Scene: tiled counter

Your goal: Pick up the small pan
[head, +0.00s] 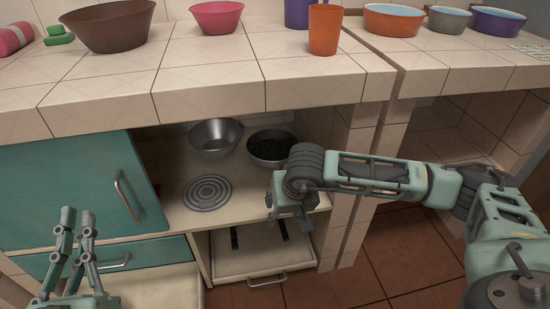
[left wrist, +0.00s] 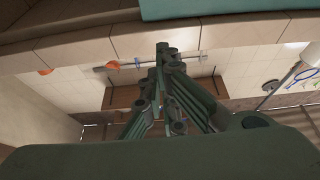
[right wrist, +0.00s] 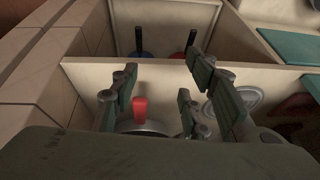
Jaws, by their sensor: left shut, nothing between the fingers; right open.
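A dark round pan (head: 272,146) sits at the right of the open shelf under the counter, partly behind my right arm. In the right wrist view a red handle (right wrist: 140,108) stands up from a grey metal rim (right wrist: 145,127), which is mostly hidden by my gripper; I take it to be this small pan. My right gripper (head: 290,212) points down in front of the shelf. It also shows in the right wrist view (right wrist: 160,72), with its fingers apart on either side of the handle, not closed on it. My left gripper (head: 75,225) is shut and empty, low at the left; its fingers meet in the left wrist view (left wrist: 162,55).
A metal bowl (head: 215,136) and a grey ringed disc (head: 207,192) share the shelf. An open lower drawer (head: 262,263) holds items with black handles. A teal door (head: 80,185) is at left. Bowls and an orange cup (head: 324,30) stand on the counter above.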

